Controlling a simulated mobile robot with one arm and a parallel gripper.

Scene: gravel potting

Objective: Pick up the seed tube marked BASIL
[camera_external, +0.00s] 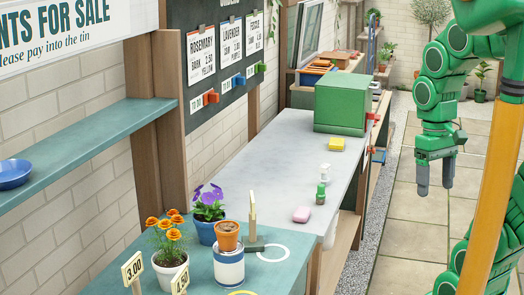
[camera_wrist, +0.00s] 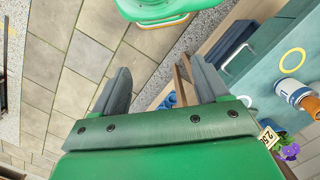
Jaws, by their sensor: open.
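No seed tube marked BASIL can be made out in either view. My gripper (camera_external: 435,184) hangs fingers-down over the paved floor, to the right of the grey-topped bench, in the external view. In the wrist view its two grey fingers (camera_wrist: 162,78) are spread apart with nothing between them. Paving, a strip of gravel and the bench edge show beyond them.
The grey bench (camera_external: 285,150) holds a green box (camera_external: 341,103), a yellow sponge (camera_external: 336,144), small bottles (camera_external: 321,192) and a pink soap (camera_external: 301,214). Flower pots (camera_external: 170,270) and a tin (camera_external: 229,268) stand on the teal counter (camera_external: 122,283). An orange post (camera_external: 496,180) stands at right.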

